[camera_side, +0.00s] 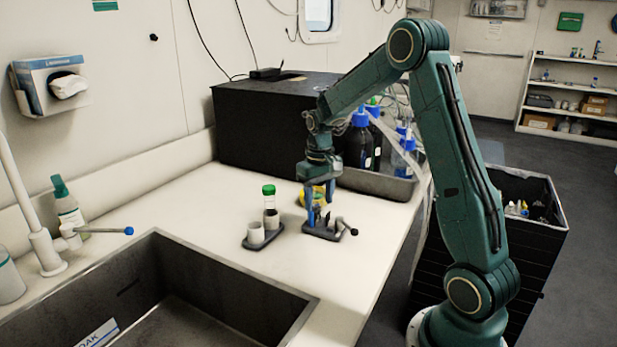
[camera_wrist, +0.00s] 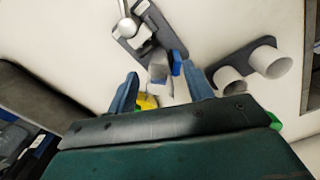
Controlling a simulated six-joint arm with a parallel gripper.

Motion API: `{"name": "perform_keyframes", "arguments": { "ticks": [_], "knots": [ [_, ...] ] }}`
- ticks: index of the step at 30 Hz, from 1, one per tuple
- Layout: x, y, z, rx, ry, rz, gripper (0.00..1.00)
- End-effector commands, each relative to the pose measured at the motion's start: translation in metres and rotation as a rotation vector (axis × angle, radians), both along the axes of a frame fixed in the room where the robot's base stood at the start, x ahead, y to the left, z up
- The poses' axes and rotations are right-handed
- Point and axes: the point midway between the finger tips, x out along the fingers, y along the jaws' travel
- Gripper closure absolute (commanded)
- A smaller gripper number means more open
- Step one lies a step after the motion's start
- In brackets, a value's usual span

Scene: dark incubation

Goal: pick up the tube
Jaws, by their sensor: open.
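A tube with a green cap (camera_side: 269,203) and dark contents stands upright at a small dark holder (camera_side: 262,243) in the side view. White cups (camera_side: 256,232) sit on that holder, which shows at right in the wrist view (camera_wrist: 209,69). A green bit at the gripper body's right edge in the wrist view may be the cap; the rest of the tube cannot be made out there. My gripper (camera_side: 318,207) is open, pointing down to the right of the tube, over or beside a dark clamp-like fixture (camera_side: 322,233). The fixture's pale end appears between my fingers (camera_wrist: 159,72); contact is unclear.
A yellow ring-shaped item (camera_side: 303,196) lies behind my gripper. A tray (camera_side: 378,184) with blue-capped bottles (camera_side: 360,140) stands by a black box (camera_side: 262,125). A sink (camera_side: 190,310) is at front left. White bench (camera_side: 190,215) left of the holder is clear.

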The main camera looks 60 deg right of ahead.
Motion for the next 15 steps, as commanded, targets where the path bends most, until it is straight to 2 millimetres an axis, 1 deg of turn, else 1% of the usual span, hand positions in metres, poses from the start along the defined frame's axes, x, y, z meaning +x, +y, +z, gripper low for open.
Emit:
{"name": "perform_keyframes", "arguments": {
  "ticks": [5,6,8,12,13,15],
  "knots": [
    [0.0,0.0,0.0003,0.0,0.0,0.0,0.49],
    [0.0,0.0,0.0003,0.0,0.0,0.0,0.53],
    [0.0,0.0,0.0004,0.0,0.0,0.0,0.64],
    [0.0,0.0,0.0004,0.0,0.0,0.0,0.92],
    [0.0,0.0,0.0004,0.0,0.0,0.0,0.96],
    [0.0,0.0001,0.0004,0.0,0.0,0.0,0.96]
  ]
}}
